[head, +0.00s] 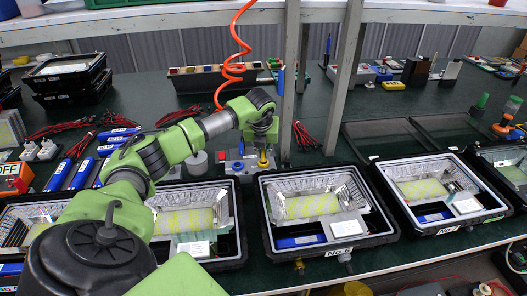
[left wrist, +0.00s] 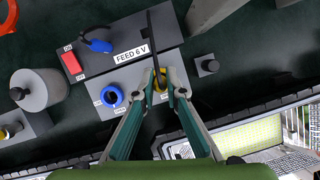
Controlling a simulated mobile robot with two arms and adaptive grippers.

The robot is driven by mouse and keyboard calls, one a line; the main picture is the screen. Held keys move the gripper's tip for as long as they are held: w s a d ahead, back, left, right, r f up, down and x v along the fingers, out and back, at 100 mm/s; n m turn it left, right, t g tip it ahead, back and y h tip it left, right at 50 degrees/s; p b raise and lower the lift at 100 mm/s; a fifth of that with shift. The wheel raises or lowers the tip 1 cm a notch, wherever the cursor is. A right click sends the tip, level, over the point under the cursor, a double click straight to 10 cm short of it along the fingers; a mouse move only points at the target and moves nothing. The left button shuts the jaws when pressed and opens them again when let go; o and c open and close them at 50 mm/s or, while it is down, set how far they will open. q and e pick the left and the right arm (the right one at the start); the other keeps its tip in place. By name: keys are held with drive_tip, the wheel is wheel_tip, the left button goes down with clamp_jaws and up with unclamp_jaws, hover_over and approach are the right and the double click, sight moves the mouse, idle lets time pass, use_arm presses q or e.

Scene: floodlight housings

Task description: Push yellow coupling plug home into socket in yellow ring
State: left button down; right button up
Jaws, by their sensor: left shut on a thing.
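My left gripper (head: 262,143) reaches over the feed box at the back of the bench. In the left wrist view its fingers (left wrist: 163,80) are shut on the yellow plug (left wrist: 160,78), which has a black cable running up from it. The plug also shows in the head view (head: 263,160), below the fingers. It is over the grey socket plate of the box marked FEED 6 V (left wrist: 131,54). The yellow ring is mostly hidden by the plug and fingers. I cannot tell how deep the plug sits. My right gripper is not in view.
A blue ring socket (left wrist: 111,95) lies left of the fingers. A red switch (left wrist: 72,63) and a blue plug (left wrist: 97,42) are on the box. A grey cylinder (left wrist: 42,87) stands further left. A floodlight housing (head: 268,222) is in front, and a post (head: 290,80) rises close behind.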

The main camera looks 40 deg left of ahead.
sight(263, 150)
use_arm(q)
wheel_tip(263, 150, up, 6)
drive_tip(key=shift+d+r+p, duration=0.1)
drive_tip(key=shift+r+p, duration=0.15)
drive_tip(key=shift+p, duration=0.1)
drive_tip(key=shift+r, duration=0.2)
drive_tip(key=shift+r, duration=0.1)
drive_tip(key=shift+f+b, duration=1.85)
drive_tip(key=shift+f, duration=1.15)
drive_tip(key=shift+f+b, duration=0.8)
drive_tip(key=shift+f, duration=0.5)
drive_tip(key=shift+f, duration=0.1)
